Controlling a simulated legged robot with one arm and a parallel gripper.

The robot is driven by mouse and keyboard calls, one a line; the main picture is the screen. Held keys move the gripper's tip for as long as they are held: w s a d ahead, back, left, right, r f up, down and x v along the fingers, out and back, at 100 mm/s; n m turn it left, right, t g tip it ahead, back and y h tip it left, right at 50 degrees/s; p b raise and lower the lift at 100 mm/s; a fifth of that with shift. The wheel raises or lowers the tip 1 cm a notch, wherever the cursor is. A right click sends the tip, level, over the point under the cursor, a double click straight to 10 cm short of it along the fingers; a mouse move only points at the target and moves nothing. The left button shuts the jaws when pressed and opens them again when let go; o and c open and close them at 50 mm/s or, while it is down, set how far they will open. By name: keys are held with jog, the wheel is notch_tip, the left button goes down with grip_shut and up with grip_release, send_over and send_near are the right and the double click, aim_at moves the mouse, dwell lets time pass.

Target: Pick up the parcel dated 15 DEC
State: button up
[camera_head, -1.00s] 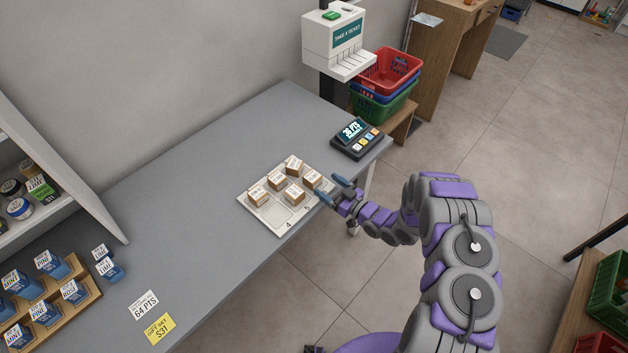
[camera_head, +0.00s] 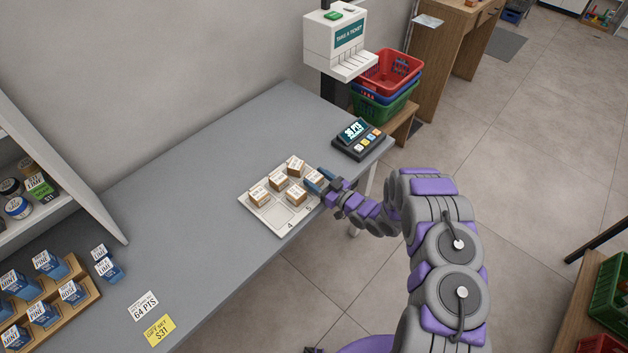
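Several small brown parcels with white labels sit in a pale tray (camera_head: 271,216) on the grey counter. They include the left parcel (camera_head: 259,197), the middle-left parcel (camera_head: 279,185), the back parcel (camera_head: 295,167) and the front parcel (camera_head: 297,195). One more, the right parcel (camera_head: 314,181), is at my gripper. The label dates are too small to read, so I cannot tell which says 15 DEC. My gripper (camera_head: 319,181) has its blue fingertips at the right parcel, partly hiding it. Whether the fingers press on it is not clear.
A card terminal (camera_head: 358,141) stands just behind my gripper, near the counter's right edge. A ticket dispenser (camera_head: 338,42) and stacked baskets (camera_head: 385,85) are farther back. Blue boxes in a wooden rack (camera_head: 88,296) stand at lower left.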

jog(key=c, duration=0.6)
jog(key=shift+r, duration=0.15)
jog(key=shift+c, duration=0.2)
